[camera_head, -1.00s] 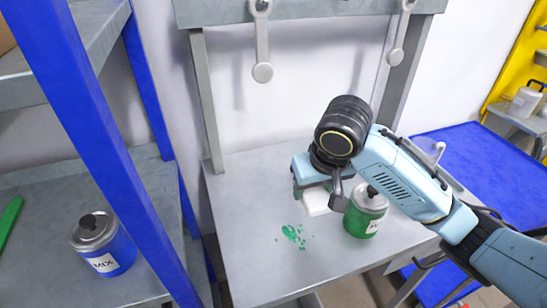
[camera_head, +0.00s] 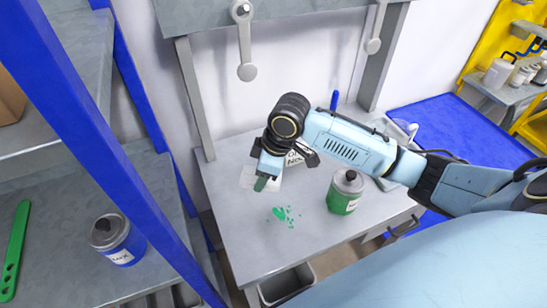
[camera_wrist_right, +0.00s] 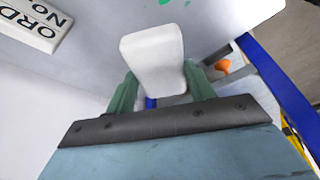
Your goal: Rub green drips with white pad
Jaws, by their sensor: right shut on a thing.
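The white pad (camera_wrist_right: 152,58) is between the green fingers of my right gripper (camera_wrist_right: 160,88), which is shut on it. In the head view, my right gripper (camera_head: 264,181) points down over the grey bench, with the pad (camera_head: 247,179) partly hidden behind it. The green drips (camera_head: 282,214) are a cluster of spots on the bench top, just below and right of the pad in the picture. Green spots also show at the top edge of the wrist view (camera_wrist_right: 165,2). I cannot tell whether the pad touches the bench. My left gripper is not in view.
A green can (camera_head: 345,192) stands on the bench (camera_head: 240,232) right of the drips. A lettered sign (camera_head: 296,158) lies behind the gripper. A blue can (camera_head: 117,240) and green strip (camera_head: 14,250) are on the left shelf, behind a blue post (camera_head: 95,165). A grey bin (camera_head: 287,284) is below the bench.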

